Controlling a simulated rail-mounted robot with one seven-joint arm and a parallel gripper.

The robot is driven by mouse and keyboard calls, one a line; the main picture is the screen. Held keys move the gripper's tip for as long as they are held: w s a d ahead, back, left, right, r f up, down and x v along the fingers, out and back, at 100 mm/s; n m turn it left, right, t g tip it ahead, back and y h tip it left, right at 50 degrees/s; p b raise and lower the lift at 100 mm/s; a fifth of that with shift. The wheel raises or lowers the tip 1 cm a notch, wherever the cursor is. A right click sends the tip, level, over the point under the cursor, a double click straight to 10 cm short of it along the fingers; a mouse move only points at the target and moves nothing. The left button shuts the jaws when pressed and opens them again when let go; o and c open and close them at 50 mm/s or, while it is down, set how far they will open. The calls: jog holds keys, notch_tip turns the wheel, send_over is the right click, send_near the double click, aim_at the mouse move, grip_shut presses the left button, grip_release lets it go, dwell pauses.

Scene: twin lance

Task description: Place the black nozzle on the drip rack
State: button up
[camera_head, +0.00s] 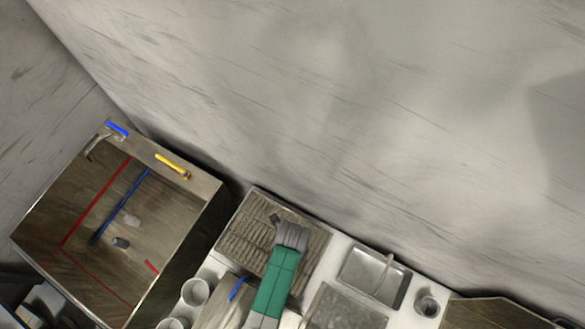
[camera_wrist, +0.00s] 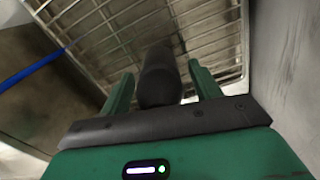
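The black nozzle (camera_wrist: 160,78), a dark cylinder, lies between the two green fingers of my gripper (camera_wrist: 162,78) in the wrist view. A narrow gap shows on each side of it, so the fingers look open around it. Its far end points over the wire drip rack (camera_wrist: 101,33); I cannot tell whether it touches the wires. In the head view my gripper (camera_head: 276,219) is over the ribbed rack (camera_head: 243,240), with a small dark shape at its tip that is too small to make out clearly.
A steel sink (camera_head: 110,280) with a blue-handled tap (camera_head: 117,129) and a yellow-handled piece (camera_head: 172,163) is at left. Grey cups (camera_head: 195,292) stand nearby. A small basin (camera_head: 372,274) and a cup (camera_head: 427,305) are at right. A wall rises behind the rack.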

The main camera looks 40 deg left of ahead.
notch_tip(320, 180, up, 12)
jog(key=shift+r+p, duration=0.2)
jog(key=shift+p, duration=0.55)
